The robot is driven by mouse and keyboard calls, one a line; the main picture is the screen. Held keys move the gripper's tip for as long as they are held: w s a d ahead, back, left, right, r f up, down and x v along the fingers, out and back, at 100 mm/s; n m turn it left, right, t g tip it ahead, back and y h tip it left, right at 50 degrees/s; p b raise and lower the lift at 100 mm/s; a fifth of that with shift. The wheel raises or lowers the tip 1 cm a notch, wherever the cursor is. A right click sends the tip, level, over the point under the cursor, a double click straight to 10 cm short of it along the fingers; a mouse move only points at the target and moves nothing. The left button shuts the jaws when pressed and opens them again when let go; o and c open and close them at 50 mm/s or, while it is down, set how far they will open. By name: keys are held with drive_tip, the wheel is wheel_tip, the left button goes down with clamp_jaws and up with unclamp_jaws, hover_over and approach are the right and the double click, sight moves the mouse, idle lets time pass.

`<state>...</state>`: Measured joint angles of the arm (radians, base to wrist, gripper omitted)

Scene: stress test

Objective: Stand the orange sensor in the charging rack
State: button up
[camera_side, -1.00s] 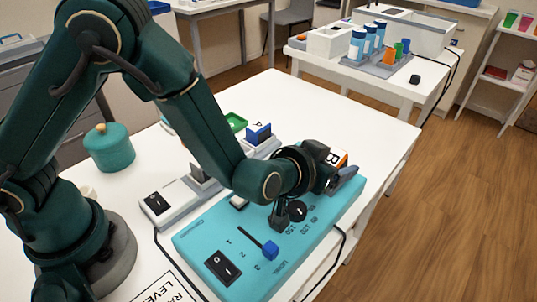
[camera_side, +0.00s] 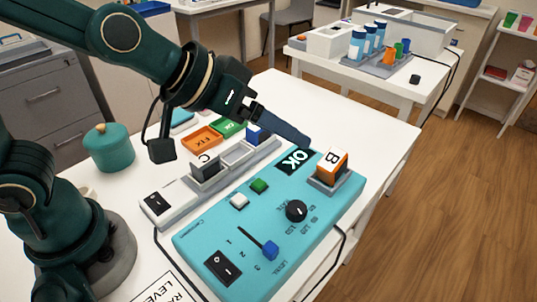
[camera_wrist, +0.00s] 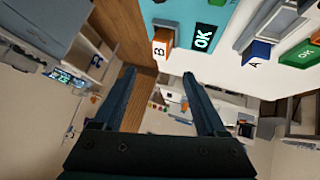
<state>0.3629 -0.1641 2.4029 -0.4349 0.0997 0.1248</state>
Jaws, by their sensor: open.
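The orange sensor (camera_side: 332,163) is a block with a white face marked B and an orange side. It stands upright in a grey socket on the teal test panel (camera_side: 190,243); it also shows in the wrist view (camera_wrist: 162,43). The charging rack (camera_side: 180,207) is a long pale grey strip behind the panel, with a grey block C (camera_side: 205,168) and a blue block A (camera_side: 257,133) in it and an empty-looking place between them. My gripper (camera_side: 306,142) is above the panel's far side, left of the sensor. In the wrist view its fingers (camera_wrist: 158,76) are apart with nothing between.
The panel's display (camera_side: 295,161) reads OK. A knob (camera_side: 296,211), a green button (camera_side: 259,186) and a blue-tipped lever (camera_side: 270,250) stick up from it. Orange FIX (camera_side: 201,140) and green OK (camera_side: 229,127) trays lie behind the rack. A teal pot (camera_side: 109,148) stands at left.

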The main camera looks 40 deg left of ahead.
drive_tip(key=shift+o, duration=0.5)
drive_tip(key=s+a+f+g+y, duration=0.1)
drive_tip(key=s+a+g+y, duration=0.2)
drive_tip(key=s+a, duration=0.8)
drive_tip(key=shift+s+a+n+y, duration=0.3)
drive_tip(key=shift+s+n+y, duration=0.1)
drive_tip(key=shift+s, duration=0.3)
